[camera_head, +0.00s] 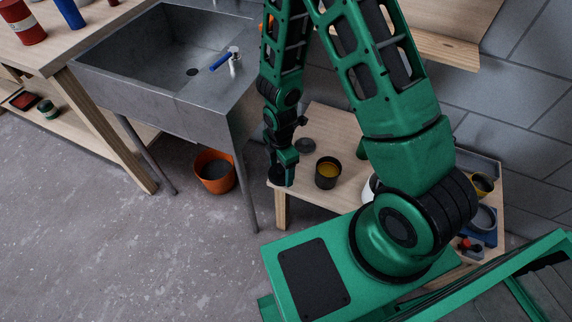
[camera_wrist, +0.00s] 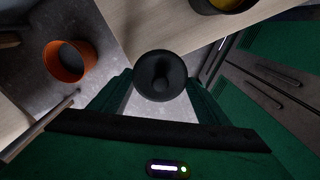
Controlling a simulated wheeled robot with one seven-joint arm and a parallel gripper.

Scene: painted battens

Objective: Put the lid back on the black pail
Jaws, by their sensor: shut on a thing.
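The black pail (camera_head: 328,183) stands open on the low wooden table, with yellow contents showing inside. Part of it also shows at the top right of the wrist view (camera_wrist: 205,7). My gripper (camera_head: 286,172) is left of the pail, over the table's left end. In the wrist view my gripper (camera_wrist: 161,92) is shut on a round black lid (camera_wrist: 176,86) with a raised middle. The lid is apart from the pail. In the head view it is a small dark shape, partly hidden by my fingers.
A white container, partly hidden by my arm, is to the right. An orange bucket (camera_head: 215,176) stands on the floor under the sink (camera_head: 235,105). Floor at the left is clear.

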